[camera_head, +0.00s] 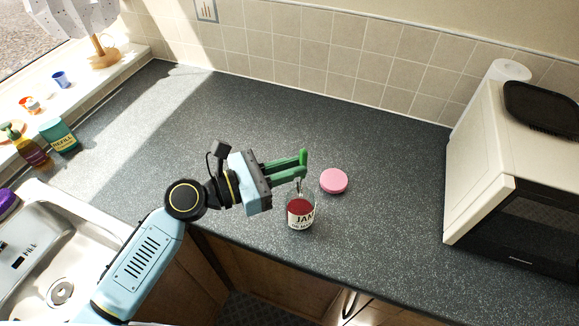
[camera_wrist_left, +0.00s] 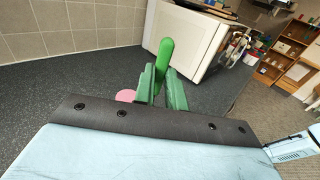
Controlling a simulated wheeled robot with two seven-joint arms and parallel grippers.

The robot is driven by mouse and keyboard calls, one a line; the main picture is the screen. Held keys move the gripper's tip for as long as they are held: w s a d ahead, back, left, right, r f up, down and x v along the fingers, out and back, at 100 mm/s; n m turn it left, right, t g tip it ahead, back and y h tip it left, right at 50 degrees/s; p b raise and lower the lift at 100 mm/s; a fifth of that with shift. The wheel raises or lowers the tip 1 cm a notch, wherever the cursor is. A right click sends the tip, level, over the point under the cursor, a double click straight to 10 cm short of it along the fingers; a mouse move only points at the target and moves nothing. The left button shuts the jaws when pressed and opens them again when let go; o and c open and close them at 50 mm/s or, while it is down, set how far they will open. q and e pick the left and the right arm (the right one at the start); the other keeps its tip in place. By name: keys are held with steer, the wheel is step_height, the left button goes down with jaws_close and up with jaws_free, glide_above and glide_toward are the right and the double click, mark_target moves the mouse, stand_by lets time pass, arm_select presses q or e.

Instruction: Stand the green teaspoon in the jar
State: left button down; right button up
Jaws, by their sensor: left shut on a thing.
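The green teaspoon (camera_head: 304,157) is held roughly upright at the fingertips of my left gripper (camera_head: 290,171), with its green end rising above the fingers. The left wrist view shows the teaspoon (camera_wrist_left: 164,55) between the two green fingers (camera_wrist_left: 162,88), which are shut on it. The jar (camera_head: 300,213), clear with a "JAM" label and red contents, stands upright on the counter just below the fingertips. The spoon's lower part is at the jar's mouth in the head view; I cannot tell whether it is inside. My right gripper is in neither view.
A pink round lid (camera_head: 334,181) lies right of the jar; it also shows in the left wrist view (camera_wrist_left: 126,95). A cream microwave (camera_head: 478,165) stands at the right, a sink (camera_head: 50,255) at the left. The dark counter (camera_head: 250,110) behind the jar is clear.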

arm_select(q)
steer(key=shift+f+b, duration=2.3)
steer(key=shift+f, duration=1.15)
steer(key=c, duration=1.4)
jaws_free()
steer(key=shift+o, duration=0.2)
steer(key=b, duration=0.2)
glide_toward(299, 186)
steer(key=v, duration=0.6)
steer(key=shift+d+r, duration=0.1)
steer(key=shift+d, duration=0.1)
